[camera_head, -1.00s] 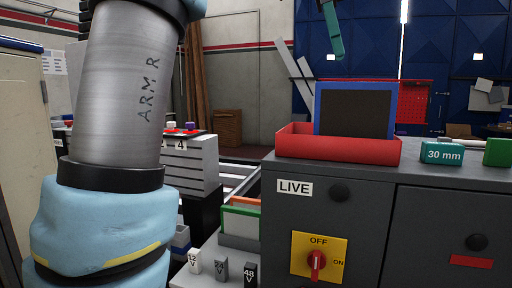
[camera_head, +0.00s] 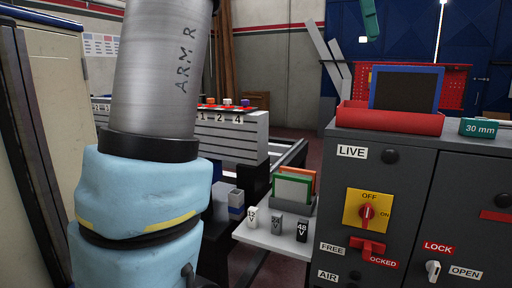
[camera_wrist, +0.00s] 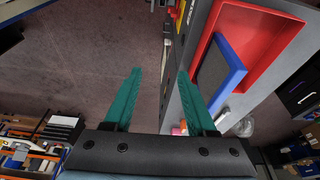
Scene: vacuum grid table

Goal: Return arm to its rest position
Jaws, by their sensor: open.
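My arm, a grey metal link marked ARM R with a light blue covered joint below it, stands large in the left part of the head view. My gripper (camera_wrist: 159,72) shows in the wrist view with two green fingers spread apart and nothing between them. A green fingertip of it also hangs at the top right of the head view (camera_head: 371,20), above the red tray. In the wrist view the fingers point out over bare floor, beside the cabinet with the red tray.
The grey cabinet (camera_head: 345,190) carries the red tray (camera_head: 390,119) with a blue-framed dark panel (camera_head: 405,90) and a teal 30 mm block (camera_head: 480,128). Its front has a red-yellow switch (camera_head: 367,211). Small voltage blocks (camera_head: 276,226) stand on a white shelf. A pale cabinet (camera_head: 45,130) is at left.

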